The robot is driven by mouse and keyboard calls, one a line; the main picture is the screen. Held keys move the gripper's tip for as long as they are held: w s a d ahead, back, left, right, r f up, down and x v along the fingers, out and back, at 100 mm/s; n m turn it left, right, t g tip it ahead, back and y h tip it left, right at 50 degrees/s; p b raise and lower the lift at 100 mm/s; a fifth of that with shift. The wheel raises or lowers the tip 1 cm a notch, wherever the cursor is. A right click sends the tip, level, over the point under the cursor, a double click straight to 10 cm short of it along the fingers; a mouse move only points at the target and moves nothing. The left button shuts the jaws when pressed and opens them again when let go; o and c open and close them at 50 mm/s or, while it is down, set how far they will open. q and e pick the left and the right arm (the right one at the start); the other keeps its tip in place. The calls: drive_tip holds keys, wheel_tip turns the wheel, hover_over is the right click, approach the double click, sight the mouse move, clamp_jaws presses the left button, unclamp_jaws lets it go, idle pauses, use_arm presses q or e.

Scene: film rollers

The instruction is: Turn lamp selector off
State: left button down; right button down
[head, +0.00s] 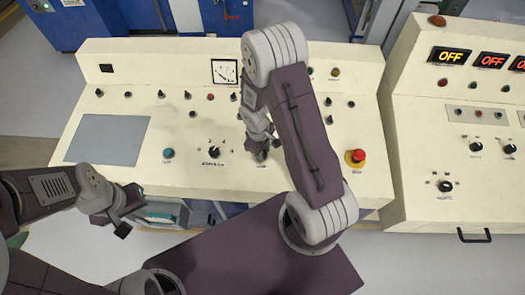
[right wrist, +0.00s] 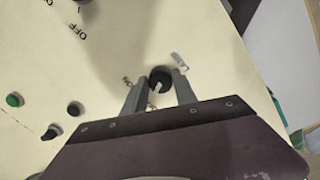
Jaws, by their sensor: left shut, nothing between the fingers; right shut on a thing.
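The lamp selector appears to be the small black rotary knob with a pale pointer mark (right wrist: 160,78) on the cream panel. Its printed label is too small to read. My right gripper (right wrist: 158,88) has one finger on each side of this knob and is shut on it. In the head view my right gripper (head: 262,152) reaches down to the panel's front middle, and its arm hides part of the panel. My left gripper (head: 130,208) is shut and empty, in front of the panel's lower left edge, away from the knob.
A larger black selector (head: 215,152) and a green button (head: 169,153) are left of the gripped knob. A red emergency button (head: 355,157) is to the right. A second console (head: 425,150) with OFF displays stands at right. A grey plate (head: 108,140) lies on the panel's left.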

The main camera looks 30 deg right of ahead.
drive_tip(key=shift+w+n, duration=0.1)
drive_tip(key=shift+n, duration=0.6)
drive_tip(key=c, duration=1)
unclamp_jaws()
wheel_tip(320, 180, up, 9)
drive_tip(key=a, duration=0.1)
drive_tip(key=shift+p, duration=0.45)
